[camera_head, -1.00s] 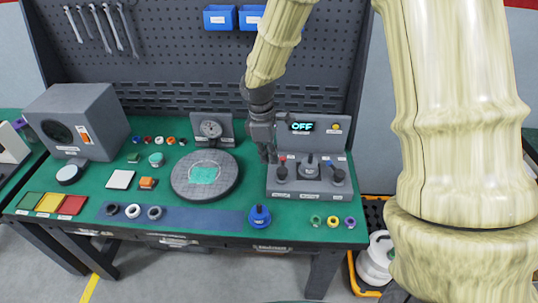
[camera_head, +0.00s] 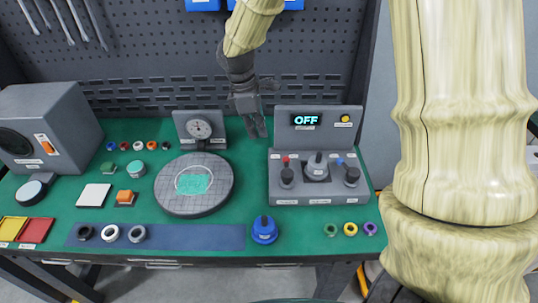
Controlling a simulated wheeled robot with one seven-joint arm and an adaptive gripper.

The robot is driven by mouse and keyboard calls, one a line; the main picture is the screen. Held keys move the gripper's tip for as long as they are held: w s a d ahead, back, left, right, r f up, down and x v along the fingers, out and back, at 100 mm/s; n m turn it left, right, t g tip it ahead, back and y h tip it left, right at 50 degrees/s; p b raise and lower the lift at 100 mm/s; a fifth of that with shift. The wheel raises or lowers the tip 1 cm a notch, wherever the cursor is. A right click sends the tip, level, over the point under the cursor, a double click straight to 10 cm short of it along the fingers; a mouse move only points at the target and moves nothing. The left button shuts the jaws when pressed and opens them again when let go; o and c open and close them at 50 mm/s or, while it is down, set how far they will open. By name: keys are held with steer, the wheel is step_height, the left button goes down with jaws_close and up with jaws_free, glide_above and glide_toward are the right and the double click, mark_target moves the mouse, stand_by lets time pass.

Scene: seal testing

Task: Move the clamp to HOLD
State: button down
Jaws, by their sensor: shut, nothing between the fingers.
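The grey control box (camera_head: 325,185) stands on the right of the green bench top. Its front carries three dark knobs or levers: a left one (camera_head: 287,177), a larger middle one (camera_head: 317,167) and a right one (camera_head: 351,176). Small labels lie near them, too small to read, so I cannot tell which one is the clamp or where HOLD is. A display (camera_head: 306,120) on its back panel reads OFF. My gripper (camera_head: 257,129) is shut and empty, pointing down above the bench, left of the control box and apart from it.
A round grey plate (camera_head: 195,205) with a teal patch lies left of my gripper, with a dial gauge (camera_head: 199,129) behind it. A blue knobbed weight-like piece (camera_head: 264,230) stands in front. Several coloured rings (camera_head: 350,229) lie at front right. A pegboard (camera_head: 150,60) rises behind.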

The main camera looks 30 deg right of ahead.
mark_target(287, 170)
steer(key=d+f+p, duration=0.1)
steer(key=f, duration=0.2)
steer(key=s+d+f+p, duration=0.1)
steer(key=f, duration=0.3)
steer(key=s+d+f+p, duration=0.1)
steer(key=f, duration=0.2)
steer(key=shift+s+d+f, duration=0.1)
steer(key=shift+s+f, duration=0.1)
steer(key=shift+f, duration=0.1)
steer(key=shift+s+d+f, duration=0.3)
steer(key=shift+d+f, duration=0.1)
steer(key=shift+d, duration=0.1)
steer(key=shift+w, duration=0.1)
